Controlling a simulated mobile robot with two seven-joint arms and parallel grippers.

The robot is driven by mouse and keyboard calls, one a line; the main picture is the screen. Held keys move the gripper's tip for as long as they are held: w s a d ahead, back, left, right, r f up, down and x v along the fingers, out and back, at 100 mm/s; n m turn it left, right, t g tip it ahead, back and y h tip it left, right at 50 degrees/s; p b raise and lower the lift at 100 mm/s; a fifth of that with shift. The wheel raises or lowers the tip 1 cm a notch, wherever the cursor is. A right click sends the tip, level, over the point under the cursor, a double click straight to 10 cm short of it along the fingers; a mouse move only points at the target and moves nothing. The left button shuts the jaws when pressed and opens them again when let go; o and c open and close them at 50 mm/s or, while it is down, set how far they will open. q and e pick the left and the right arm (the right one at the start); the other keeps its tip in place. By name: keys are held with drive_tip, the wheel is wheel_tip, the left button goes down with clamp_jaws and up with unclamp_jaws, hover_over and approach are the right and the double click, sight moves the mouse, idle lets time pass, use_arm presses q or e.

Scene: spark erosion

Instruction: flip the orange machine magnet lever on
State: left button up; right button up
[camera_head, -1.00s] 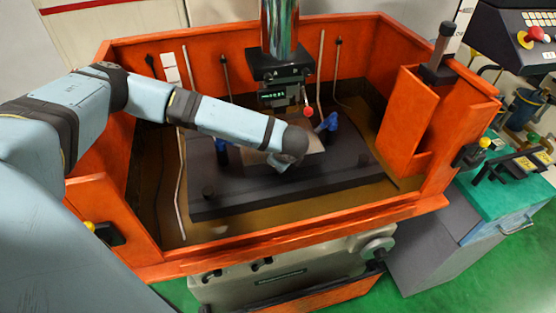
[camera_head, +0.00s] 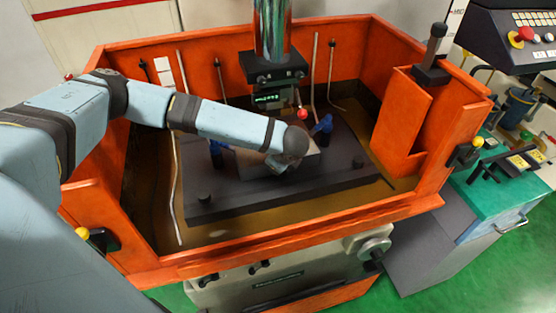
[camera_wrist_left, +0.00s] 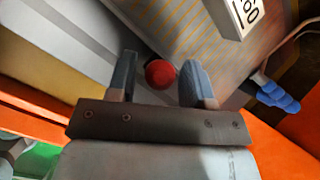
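The orange machine is an open-topped orange tank (camera_head: 290,239) with a dark block inside. My right gripper is not in view.
The machine head (camera_head: 272,70) hangs over the dark block (camera_head: 235,206). Orange tank walls surround the arm. A control panel (camera_head: 515,35) and green-topped cabinet (camera_head: 485,195) stand at the right.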

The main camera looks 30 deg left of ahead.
use_arm(q)
drive_tip(key=b+v, duration=0.2)
drive_tip(key=v, duration=1.2)
